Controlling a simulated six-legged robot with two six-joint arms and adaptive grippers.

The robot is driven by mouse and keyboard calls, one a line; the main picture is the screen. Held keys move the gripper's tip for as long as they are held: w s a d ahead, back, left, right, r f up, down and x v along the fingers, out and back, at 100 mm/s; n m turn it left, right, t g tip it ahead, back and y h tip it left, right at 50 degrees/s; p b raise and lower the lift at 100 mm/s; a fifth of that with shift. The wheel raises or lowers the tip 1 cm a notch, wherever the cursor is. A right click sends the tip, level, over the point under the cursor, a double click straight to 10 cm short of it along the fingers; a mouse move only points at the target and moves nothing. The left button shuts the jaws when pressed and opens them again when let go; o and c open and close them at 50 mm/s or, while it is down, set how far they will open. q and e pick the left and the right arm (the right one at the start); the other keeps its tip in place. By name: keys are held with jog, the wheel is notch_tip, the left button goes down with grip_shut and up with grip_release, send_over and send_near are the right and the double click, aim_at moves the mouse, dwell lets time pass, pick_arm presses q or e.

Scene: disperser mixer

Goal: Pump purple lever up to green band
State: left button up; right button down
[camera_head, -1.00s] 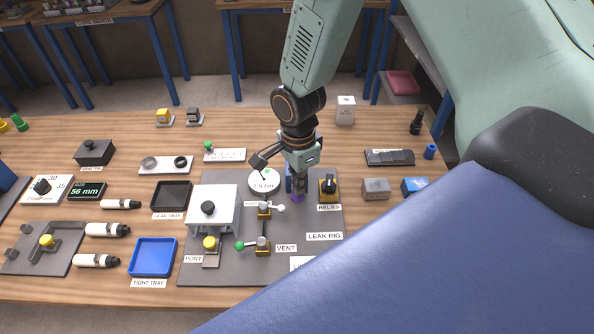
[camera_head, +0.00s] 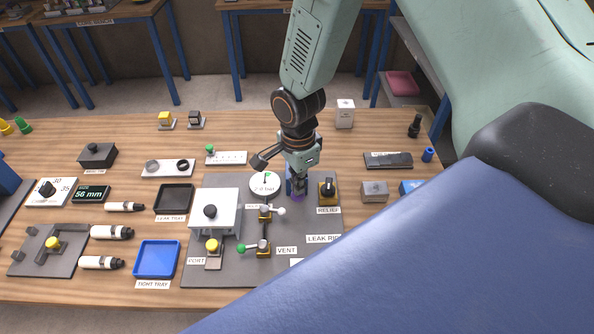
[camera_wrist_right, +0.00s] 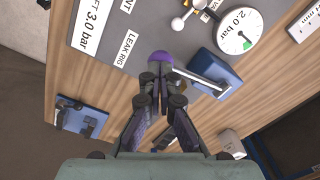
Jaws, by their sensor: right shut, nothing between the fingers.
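The purple lever knob (camera_head: 297,198) shows just under my right gripper (camera_head: 299,187) on the leak rig plate. In the right wrist view the knob (camera_wrist_right: 160,60) sits at the tips of my right gripper (camera_wrist_right: 158,80), on a metal rod (camera_wrist_right: 196,76) running to a blue pump block (camera_wrist_right: 217,72). The gripper is shut with nothing between its fingers; its tips are against or very near the knob. The round white gauge (camera_wrist_right: 236,28) reads 2.0 bar and has a green band; the needle's exact place is hard to tell. It also shows in the head view (camera_head: 264,178). My left gripper is out of view.
The relief knob (camera_head: 328,189) stands right of the gripper. The vent valve (camera_head: 263,248) and a white-topped stand (camera_head: 213,208) are on the same plate. A blue tray (camera_head: 157,260) and black tray (camera_head: 174,198) lie to the left.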

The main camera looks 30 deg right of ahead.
notch_tip(320, 180, up, 2)
jog(key=shift+r+p, duration=0.1)
jog(key=shift+p, duration=0.4)
jog(key=shift+r, duration=1.85)
